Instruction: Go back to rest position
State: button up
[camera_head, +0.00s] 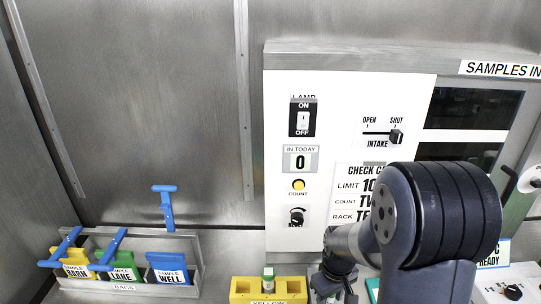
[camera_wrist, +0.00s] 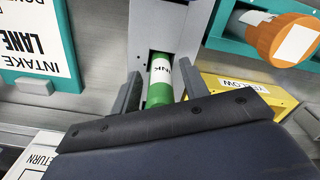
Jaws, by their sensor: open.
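My gripper (camera_wrist: 160,88) shows in the wrist view with its two dark fingers apart. In the head view my gripper (camera_head: 335,283) is low, right of the yellow rack, partly hidden by my arm. A green tube (camera_wrist: 159,94) with a white label lies between the fingers in the wrist view. Gaps seem to show on both sides of it. Its upper end meets a pale grey fixture (camera_wrist: 152,28), and its lower end is hidden behind my gripper.
A yellow rack (camera_head: 240,288) holds a green-topped item (camera_head: 268,274). A bag caddy (camera_head: 195,255) stands left. The panel (camera_head: 345,100) has a lamp switch and intake slider.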

jog(key=shift+r, duration=0.45)
